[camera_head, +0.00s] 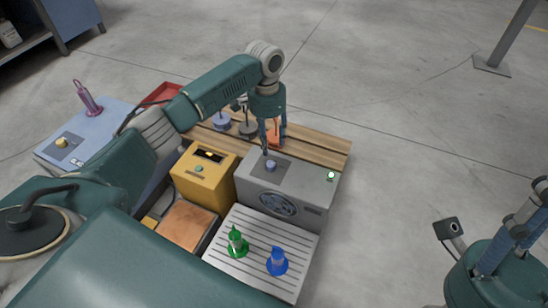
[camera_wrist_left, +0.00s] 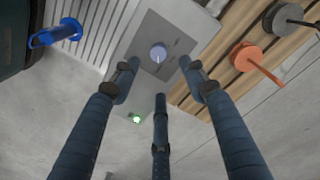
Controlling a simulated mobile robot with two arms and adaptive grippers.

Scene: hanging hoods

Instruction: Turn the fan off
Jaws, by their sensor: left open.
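The fan is a grey box (camera_head: 318,190) with a round fan grille on its front face. A blue-grey round knob (camera_head: 270,165) sits on a darker panel on its top. A green light (camera_head: 331,176) glows near the right end of the top. In the left wrist view the knob (camera_wrist_left: 158,53) lies between the fingertips, with the lit green light (camera_wrist_left: 137,119) below. My left gripper (camera_head: 271,146) points down above the knob, open and empty; contact cannot be told. My right gripper (camera_head: 510,232) is at the right edge, partly cut off.
A yellow box (camera_head: 199,181) stands left of the fan. A white slatted surface (camera_head: 242,268) in front carries a green item (camera_head: 237,243) and a blue item (camera_head: 277,262). Weights on pegs, including an orange one (camera_head: 274,137), stand on wooden slats (camera_head: 325,147) behind. Open floor lies right.

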